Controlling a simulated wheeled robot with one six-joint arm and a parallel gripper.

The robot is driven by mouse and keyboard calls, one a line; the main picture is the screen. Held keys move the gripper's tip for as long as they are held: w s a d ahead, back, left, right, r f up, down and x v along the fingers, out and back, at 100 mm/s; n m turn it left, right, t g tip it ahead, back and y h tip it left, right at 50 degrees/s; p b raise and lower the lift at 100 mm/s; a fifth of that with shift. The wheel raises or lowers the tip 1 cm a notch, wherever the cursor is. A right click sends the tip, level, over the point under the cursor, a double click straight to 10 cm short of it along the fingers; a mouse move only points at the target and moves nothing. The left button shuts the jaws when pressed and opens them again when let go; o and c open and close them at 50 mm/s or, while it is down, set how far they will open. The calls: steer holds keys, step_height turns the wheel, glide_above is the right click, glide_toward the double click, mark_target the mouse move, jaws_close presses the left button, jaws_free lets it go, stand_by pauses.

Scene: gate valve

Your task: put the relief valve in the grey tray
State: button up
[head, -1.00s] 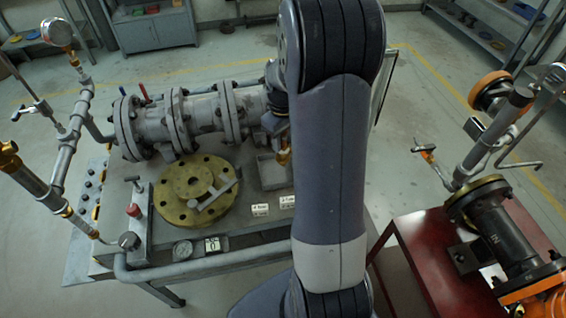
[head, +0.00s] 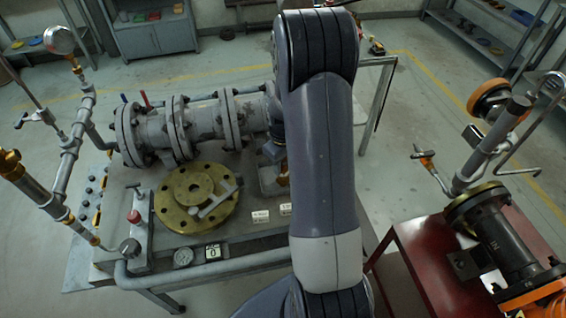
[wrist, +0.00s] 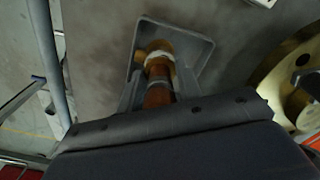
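The relief valve (wrist: 158,68), an orange-brown and brass piece with a pale band, is between the fingers of my gripper (wrist: 158,92) in the wrist view. The gripper appears shut on it. The valve's far end overlaps the inside of the grey tray (wrist: 199,50); I cannot tell whether it touches the tray floor. In the head view, the valve (head: 283,179) shows as a small orange patch under my gripper (head: 273,160), over the grey tray (head: 267,187). My arm hides the tray's right side there.
A brass flange (head: 190,215) with a grey tool on it lies left of the tray. A large grey flanged pipe (head: 190,125) stands behind. White labels (head: 260,215) lie in front of the tray. A red cart (head: 425,255) with pipework is at the right.

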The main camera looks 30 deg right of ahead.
steer(key=o, duration=0.5)
steer(key=shift+c, duration=0.2)
step_height(320, 180, up, 12)
steer(key=shift+r, duration=0.15)
